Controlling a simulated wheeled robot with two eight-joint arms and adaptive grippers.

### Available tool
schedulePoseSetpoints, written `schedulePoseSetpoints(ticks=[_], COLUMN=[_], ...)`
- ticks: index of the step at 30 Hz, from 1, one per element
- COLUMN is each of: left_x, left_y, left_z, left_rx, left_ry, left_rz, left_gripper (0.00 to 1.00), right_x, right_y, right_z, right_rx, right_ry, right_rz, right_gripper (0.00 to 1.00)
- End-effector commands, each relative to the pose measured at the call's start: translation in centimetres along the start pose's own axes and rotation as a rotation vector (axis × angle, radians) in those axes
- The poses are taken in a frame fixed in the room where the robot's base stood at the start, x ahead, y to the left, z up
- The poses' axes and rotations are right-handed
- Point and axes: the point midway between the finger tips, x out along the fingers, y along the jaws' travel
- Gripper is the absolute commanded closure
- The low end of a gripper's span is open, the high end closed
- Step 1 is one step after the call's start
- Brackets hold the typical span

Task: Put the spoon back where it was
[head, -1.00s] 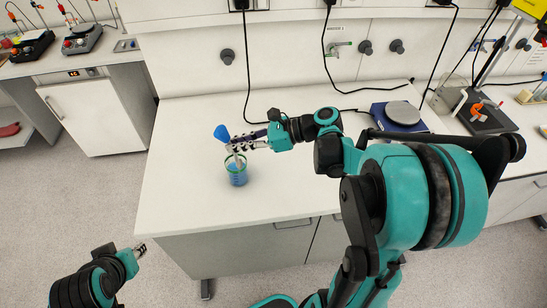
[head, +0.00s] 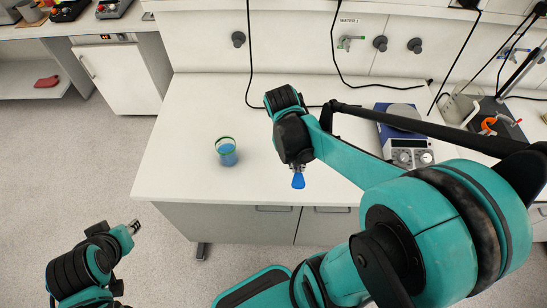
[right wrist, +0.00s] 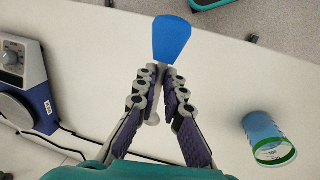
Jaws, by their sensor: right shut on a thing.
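The spoon has a blue, paddle-shaped end (head: 298,181) that shows just below my right wrist in the head view, near the table's front edge. In the right wrist view, its blue end (right wrist: 172,40) points away from the palm, and a pale stem runs between the fingers. My right gripper (right wrist: 158,84) is shut on that stem. In the head view my wrist hides most of its fingers. My left gripper (head: 135,227) is empty over the floor, left of the table; its jaws are too small to judge.
A green-rimmed beaker with blue contents (head: 227,158) stands upright on the white table (head: 185,125), left of my right gripper; it also shows in the right wrist view (right wrist: 264,135). A blue hotplate device (head: 408,150) stands right. The table's middle is largely clear.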

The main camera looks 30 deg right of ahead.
Motion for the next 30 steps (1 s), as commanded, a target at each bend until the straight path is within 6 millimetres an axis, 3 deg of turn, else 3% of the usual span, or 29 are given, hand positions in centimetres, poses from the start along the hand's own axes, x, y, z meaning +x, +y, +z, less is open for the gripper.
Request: schedulePoseSetpoints(ticks=[4, 16, 23, 30], left_x=[0.5, 2.5, 2.7, 3.7], left_y=[0.0, 0.0, 0.0, 0.0], left_z=[0.4, 1.8, 1.9, 2.7], left_rx=[0.000, 0.000, 0.000, 0.000], left_ry=[0.000, 0.000, 0.000, 0.000], left_rz=[0.000, 0.000, 0.000, 0.000], left_gripper=[0.68, 0.68, 0.68, 0.68], right_x=[0.8, 4.7, 5.5, 8.8], right_y=[-1.0, -7.9, -9.0, -9.7], right_z=[-1.3, -7.7, -8.6, -8.6], right_rx=[-0.017, -0.014, -0.013, -0.013], right_ry=[0.014, 0.013, 0.013, 0.012], right_rz=[0.000, -0.001, -0.001, -0.001], right_gripper=[1.00, 1.00, 1.00, 1.00])
